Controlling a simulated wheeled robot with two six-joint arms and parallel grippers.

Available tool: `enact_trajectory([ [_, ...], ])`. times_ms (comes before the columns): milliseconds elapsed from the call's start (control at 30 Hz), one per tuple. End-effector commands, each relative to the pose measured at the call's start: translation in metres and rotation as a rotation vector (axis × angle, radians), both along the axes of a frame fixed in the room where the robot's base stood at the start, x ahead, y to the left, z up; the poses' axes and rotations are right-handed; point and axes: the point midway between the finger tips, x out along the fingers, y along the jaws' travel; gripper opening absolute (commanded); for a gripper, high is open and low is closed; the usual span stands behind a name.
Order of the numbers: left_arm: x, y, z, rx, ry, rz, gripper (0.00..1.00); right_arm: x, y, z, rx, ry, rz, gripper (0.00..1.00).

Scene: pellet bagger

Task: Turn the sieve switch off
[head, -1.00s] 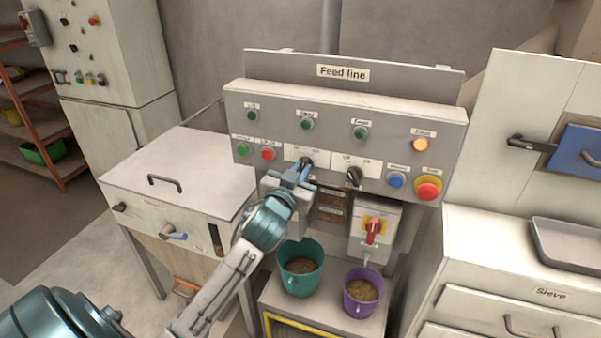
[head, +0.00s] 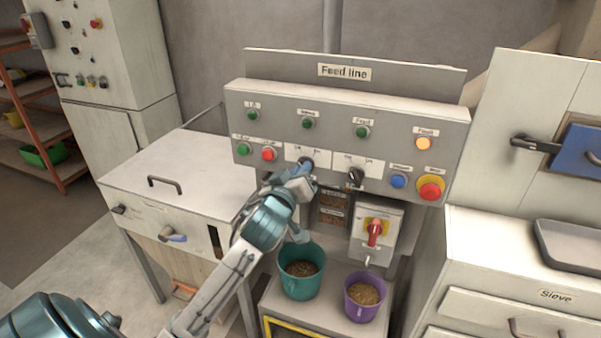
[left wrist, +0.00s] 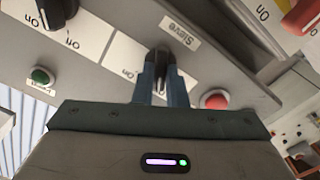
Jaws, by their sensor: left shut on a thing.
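The sieve switch (left wrist: 161,60) is a dark rotary knob on a white plate, beside a label (left wrist: 180,31) reading "Sieve" in the left wrist view. In the head view the switch (head: 306,162) sits on the grey front of the feed line panel. My left gripper (left wrist: 160,75) is shut on the knob, one blue finger on each side. In the head view my left gripper (head: 300,177) covers the lower part of the switch. I cannot tell which mark the knob points to. My right gripper is not in view.
A second black knob (head: 355,176) is just to the right. Green and red buttons (head: 268,154) are to the left. Blue (head: 398,180) and red (head: 430,190) buttons are further right. A red-handled switch box (head: 375,234) and two buckets, teal (head: 301,284) and purple (head: 364,304), are below.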

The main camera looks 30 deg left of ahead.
Motion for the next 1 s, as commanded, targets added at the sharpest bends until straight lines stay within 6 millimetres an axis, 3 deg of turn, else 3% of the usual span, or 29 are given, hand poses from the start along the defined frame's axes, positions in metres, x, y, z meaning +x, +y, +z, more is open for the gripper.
enact_trajectory([
  [500,0.0000,0.0000,-0.0006,-0.024,-0.003,0.000,0.00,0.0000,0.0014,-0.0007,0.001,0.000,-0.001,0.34],
  [533,0.0000,0.0000,-0.0006,-0.023,-0.003,0.000,0.14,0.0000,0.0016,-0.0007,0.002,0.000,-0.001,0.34],
  [633,0.0000,0.0000,-0.0006,-0.023,-0.004,0.000,0.33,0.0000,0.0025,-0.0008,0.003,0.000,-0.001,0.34],
  [1000,-0.0048,-0.0011,-0.0013,-0.021,-0.004,-0.001,0.34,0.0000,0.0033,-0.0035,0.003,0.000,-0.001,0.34],
])
